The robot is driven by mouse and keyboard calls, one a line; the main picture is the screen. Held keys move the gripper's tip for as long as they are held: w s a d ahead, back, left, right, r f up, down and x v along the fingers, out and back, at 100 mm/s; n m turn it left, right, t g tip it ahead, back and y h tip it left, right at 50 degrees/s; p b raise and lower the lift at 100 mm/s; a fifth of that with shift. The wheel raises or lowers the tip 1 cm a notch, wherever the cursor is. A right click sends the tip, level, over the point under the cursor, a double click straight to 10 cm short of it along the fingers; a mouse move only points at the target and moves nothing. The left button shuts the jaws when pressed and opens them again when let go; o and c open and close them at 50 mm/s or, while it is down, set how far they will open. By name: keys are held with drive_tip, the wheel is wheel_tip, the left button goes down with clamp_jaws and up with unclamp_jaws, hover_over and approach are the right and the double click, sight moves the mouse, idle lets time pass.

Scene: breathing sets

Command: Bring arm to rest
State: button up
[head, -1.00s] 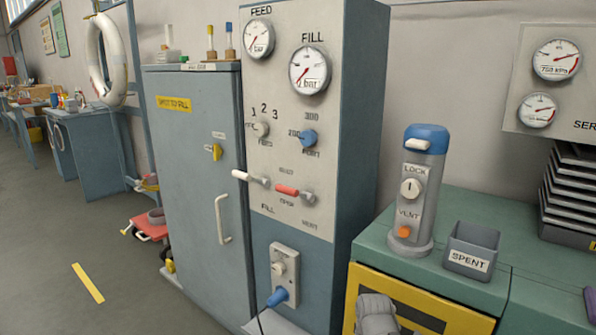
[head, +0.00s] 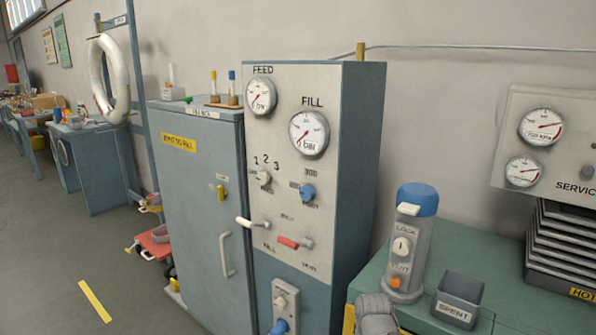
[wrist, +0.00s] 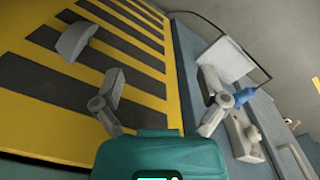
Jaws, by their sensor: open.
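My gripper (wrist: 150,55) is open in the wrist view, with its two grey fingers spread wide and nothing between them. Its left finger is over a yellow-and-black striped panel (wrist: 110,65); its right finger is near a pale plate and a blue connector (wrist: 244,96). In the head view only a grey piece of my arm shows at the bottom edge, in front of the green bench (head: 455,226). The rest of the arm is out of view.
The gauge panel (head: 345,200) stands beside a grey cabinet (head: 195,240) with its door shut. A blue-topped cylinder (head: 407,245) and a SPENT bin (head: 459,298) stand on the bench. Open floor (head: 50,235) lies to the left.

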wheel_tip(320, 180, up, 22)
drive_tip(key=p, duration=2.1)
drive_tip(key=shift+r, duration=0.25)
